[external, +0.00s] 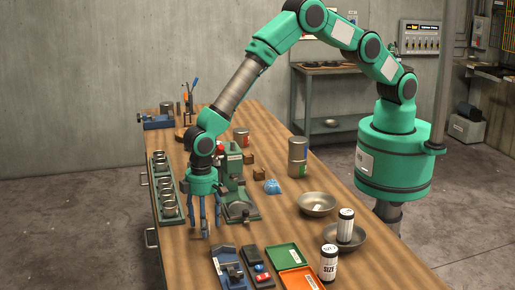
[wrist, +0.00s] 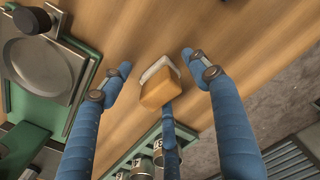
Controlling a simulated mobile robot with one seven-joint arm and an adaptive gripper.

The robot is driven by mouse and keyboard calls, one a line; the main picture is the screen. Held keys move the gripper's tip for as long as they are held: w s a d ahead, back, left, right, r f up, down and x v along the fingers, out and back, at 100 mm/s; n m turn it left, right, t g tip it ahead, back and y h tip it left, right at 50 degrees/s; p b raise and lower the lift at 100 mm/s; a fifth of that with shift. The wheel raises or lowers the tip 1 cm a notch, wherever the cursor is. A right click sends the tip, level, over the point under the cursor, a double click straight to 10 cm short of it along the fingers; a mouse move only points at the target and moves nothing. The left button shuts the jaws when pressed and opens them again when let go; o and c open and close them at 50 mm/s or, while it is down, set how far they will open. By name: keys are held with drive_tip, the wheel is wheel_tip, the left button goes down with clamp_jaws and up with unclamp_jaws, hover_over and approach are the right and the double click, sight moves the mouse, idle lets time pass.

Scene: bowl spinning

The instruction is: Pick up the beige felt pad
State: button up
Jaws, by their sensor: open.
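A small blocky tan-and-beige piece, which looks like the felt pad (wrist: 160,86), lies on the wooden bench in the wrist view. It has an orange-tan face and a pale grey-white edge. My gripper (wrist: 157,66) is open, with blue fingers on the left and right of the pad, apart from it. A third finger comes up from below, close to the pad's lower edge; I cannot tell if it touches. In the external view my gripper (external: 205,228) points down over the bench near its left edge.
A green machine with a round metal plate (wrist: 38,64) stands close to the left finger. A green rack of metal cups (external: 165,190) lies along the bench's left edge. A blue fixture (external: 229,268), an orange-and-green case (external: 290,262) and metal bowls (external: 317,203) are nearby.

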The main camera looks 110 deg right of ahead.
idle(0.3)
drive_tip(key=c, duration=1.4)
drive_tip(key=shift+r, duration=0.1)
drive_tip(key=shift+c, duration=0.2)
drive_tip(key=shift+r, duration=4.9)
